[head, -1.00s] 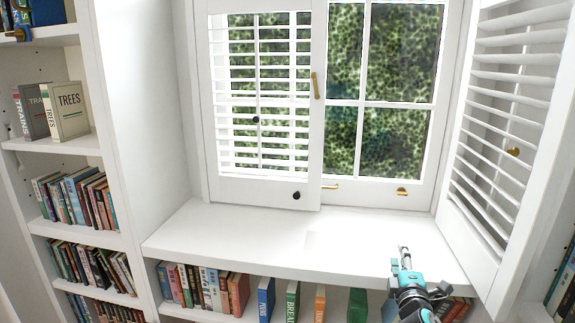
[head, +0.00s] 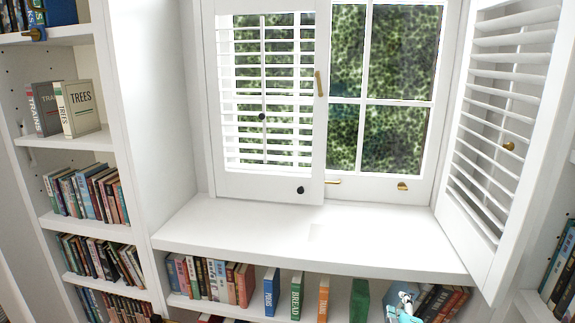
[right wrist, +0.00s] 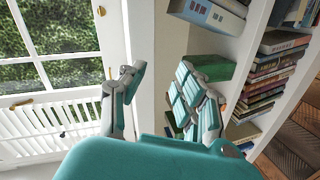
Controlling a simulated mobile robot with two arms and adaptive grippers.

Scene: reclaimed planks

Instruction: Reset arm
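My right gripper (head: 402,306) shows at the bottom edge of the head view, in front of the lower bookshelf and below the white window sill (head: 270,228). Only its tip part is in the picture there. In the right wrist view its two fingers stand wide apart, and the space between the fingertips (right wrist: 160,88) is empty. No held object shows. My left gripper cannot be made out in either view.
A white shutter (head: 490,140) stands swung open at the right; another shutter (head: 268,100) covers the window's left half. The sill top is clear. Upright books (head: 215,280) fill the shelf below it, and a tall bookcase (head: 130,190) stands at left.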

